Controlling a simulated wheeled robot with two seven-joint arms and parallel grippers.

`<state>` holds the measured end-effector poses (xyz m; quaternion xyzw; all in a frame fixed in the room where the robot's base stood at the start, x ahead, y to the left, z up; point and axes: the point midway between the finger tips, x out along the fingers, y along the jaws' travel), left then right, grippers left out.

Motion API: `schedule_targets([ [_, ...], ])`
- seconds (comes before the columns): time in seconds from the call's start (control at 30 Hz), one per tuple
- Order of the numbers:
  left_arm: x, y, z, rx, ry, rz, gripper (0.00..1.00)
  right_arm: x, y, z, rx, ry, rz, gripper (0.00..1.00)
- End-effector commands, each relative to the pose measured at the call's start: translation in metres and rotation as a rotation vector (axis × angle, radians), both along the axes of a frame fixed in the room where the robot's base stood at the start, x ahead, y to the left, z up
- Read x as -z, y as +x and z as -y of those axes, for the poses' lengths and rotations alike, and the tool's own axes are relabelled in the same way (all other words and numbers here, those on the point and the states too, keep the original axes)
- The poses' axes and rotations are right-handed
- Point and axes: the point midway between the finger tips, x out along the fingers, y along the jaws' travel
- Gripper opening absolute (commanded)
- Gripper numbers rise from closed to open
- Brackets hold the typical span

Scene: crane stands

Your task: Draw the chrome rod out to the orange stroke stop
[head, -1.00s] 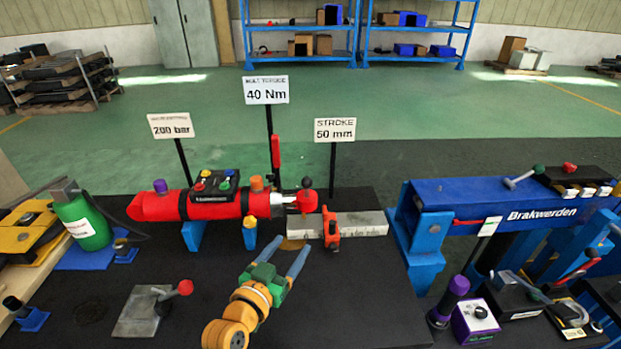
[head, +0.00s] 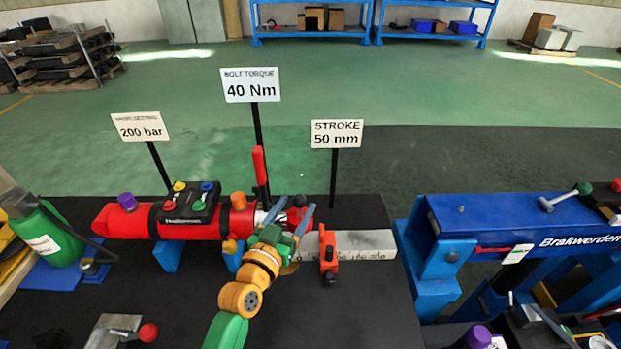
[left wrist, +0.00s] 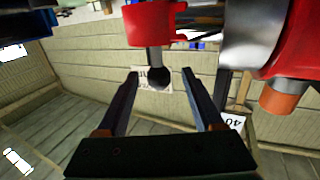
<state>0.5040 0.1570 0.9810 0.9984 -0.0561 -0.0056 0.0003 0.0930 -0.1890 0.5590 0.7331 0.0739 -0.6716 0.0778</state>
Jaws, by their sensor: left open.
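The red cylinder (head: 140,224) lies on the black bench, with a short piece of bright chrome (head: 262,217) at its right end. A red end piece beyond it, partly hidden by my fingers, carries a dark ball knob (head: 300,200); both the red end piece (left wrist: 155,22) and the knob on its grey stem (left wrist: 158,78) show in the left wrist view. My left gripper (head: 296,208) is open at the end piece. In the left wrist view the knob is between the fingertips, with gaps on both sides. The orange stroke stop (head: 329,256) sits on the grey scale bar (head: 367,243), to the right. My right gripper is out of view.
Signs stand behind the cylinder: "200 bar" (head: 140,127), "40 Nm" (head: 251,87) and "STROKE 50 mm" (head: 337,134). A red upright handle (head: 260,172) rises behind the rod end. A green bottle (head: 50,235) is at left, a blue crane beam (head: 500,220) at right. The bench front is mostly clear.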

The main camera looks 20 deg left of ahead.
Motion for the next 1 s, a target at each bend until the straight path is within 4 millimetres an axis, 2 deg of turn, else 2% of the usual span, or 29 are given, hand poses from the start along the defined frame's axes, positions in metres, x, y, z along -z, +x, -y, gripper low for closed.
schedule_targets([
  [0.3, 0.000, 0.051, 0.006, 0.000, 0.000, 0.002, 0.69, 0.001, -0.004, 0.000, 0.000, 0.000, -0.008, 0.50],
  [0.4, 0.001, 0.062, 0.007, 0.000, 0.000, 0.001, 0.69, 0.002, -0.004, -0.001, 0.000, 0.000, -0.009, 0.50],
  [0.73, 0.000, 0.068, 0.008, 0.000, 0.000, 0.000, 0.69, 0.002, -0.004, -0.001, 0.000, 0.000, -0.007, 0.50],
  [0.9, 0.000, 0.067, 0.008, 0.000, 0.000, 0.000, 0.23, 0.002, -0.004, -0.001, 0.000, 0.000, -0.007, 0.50],
  [1.0, 0.000, 0.067, 0.008, 0.000, 0.000, 0.000, 0.00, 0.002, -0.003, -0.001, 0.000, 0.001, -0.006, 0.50],
])
